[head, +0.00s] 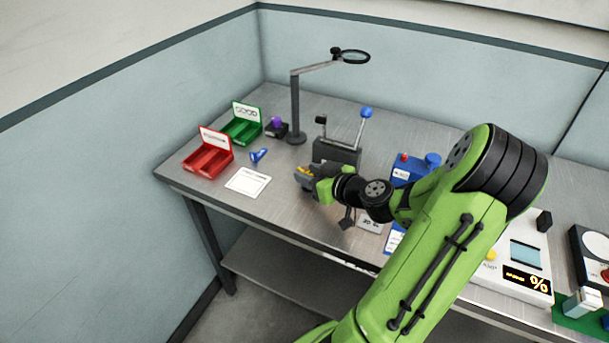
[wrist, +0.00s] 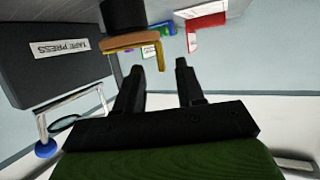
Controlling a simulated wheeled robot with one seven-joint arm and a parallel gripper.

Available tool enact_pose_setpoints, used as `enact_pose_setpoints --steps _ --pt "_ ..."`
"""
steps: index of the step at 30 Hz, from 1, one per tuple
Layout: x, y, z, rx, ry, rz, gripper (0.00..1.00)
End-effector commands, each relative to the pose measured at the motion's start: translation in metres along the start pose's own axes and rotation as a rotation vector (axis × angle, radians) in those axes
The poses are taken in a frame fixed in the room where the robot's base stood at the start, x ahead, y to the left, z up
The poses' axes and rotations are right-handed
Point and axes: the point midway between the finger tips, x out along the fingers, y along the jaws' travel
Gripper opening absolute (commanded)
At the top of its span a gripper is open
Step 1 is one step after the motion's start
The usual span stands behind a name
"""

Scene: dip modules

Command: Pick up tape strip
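My gripper (wrist: 160,76) is open, its two dark fingers apart with nothing visible between them. In the head view my gripper (head: 306,178) is over the bench, just in front of the tape press (head: 338,152). In the wrist view, which looks upside down, the dark tape press (wrist: 55,60) with its white label is at left. An orange-brown piece with a yellow edge (wrist: 136,42) lies beyond the fingertips beside a black cylinder. A bit of yellow-orange also shows at my gripper in the head view. I cannot tell whether this piece is the tape strip.
A red bin (head: 208,158), a green bin (head: 241,128), a white card (head: 248,182) and a blue tool (head: 259,156) are at left. A magnifier stand (head: 296,105) rises behind. The press lever (head: 365,118) stands up. A meter (head: 520,255) is at right.

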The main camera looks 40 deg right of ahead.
Motion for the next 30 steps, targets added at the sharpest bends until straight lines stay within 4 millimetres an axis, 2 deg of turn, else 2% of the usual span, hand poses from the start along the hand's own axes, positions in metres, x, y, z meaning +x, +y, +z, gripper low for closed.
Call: enact_pose_setpoints --steps 9,16,24,30 --pt "0.051 -0.003 -0.002 -0.001 -0.002 -0.001 0.38" --pt "0.054 -0.002 -0.002 0.001 -0.003 0.001 0.38" --pt "0.053 -0.002 -0.002 0.0 -0.003 0.001 0.0" --pt "0.053 -0.002 -0.002 0.0 -0.003 0.001 0.0"
